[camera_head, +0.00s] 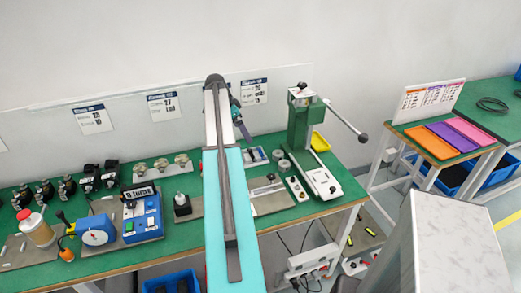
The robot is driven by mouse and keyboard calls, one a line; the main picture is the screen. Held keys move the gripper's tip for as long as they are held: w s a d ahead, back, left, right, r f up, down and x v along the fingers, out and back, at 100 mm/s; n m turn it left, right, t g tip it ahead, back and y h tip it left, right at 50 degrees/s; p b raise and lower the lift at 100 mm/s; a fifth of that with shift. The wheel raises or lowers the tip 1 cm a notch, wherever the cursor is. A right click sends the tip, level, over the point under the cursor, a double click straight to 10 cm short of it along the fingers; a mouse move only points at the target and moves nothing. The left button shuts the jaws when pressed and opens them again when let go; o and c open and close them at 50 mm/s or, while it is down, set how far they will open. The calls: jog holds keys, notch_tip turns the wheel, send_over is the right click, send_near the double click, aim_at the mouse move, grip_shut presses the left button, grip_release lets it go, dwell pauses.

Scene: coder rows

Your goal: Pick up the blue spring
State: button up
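I cannot make out a blue spring in the head view; at this size the small parts on the green workbench (347,183) are hard to tell apart. My teal and grey arm stands upright across the middle of the view and hides part of the bench behind it. My gripper cannot be made out. A small dark and teal part shows just right of the arm's top, too small to identify.
A green lever press (301,118) stands on the bench right of my arm. A blue box device (142,222) and a white jar with a red lid (37,230) are at the left. A side table holds orange (431,143) and purple trays (452,137). A grey cabinet (455,240) stands at front right.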

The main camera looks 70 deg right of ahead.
jog(key=shift+s+d+m+g+y, duration=0.2)
jog(key=shift+s+m, duration=0.2)
jog(key=shift+s, duration=0.25)
jog(key=shift+s+d+m+g+y, duration=0.1)
jog(key=shift+s+d+m, duration=0.1)
jog(key=shift+s+m, duration=0.3)
jog(key=shift+s+d+p, duration=0.1)
jog(key=shift+s+p, duration=0.1)
jog(key=shift+p, duration=0.1)
jog(key=p, duration=0.2)
send_over(260, 152)
jog(key=w+a, duration=0.2)
jog(key=shift+s+f, duration=0.15)
jog(key=shift+f, duration=3.75)
jog(key=shift+d+p+x, duration=0.25)
jog(key=shift+p+x, duration=1.35)
jog(key=shift+x, duration=0.95)
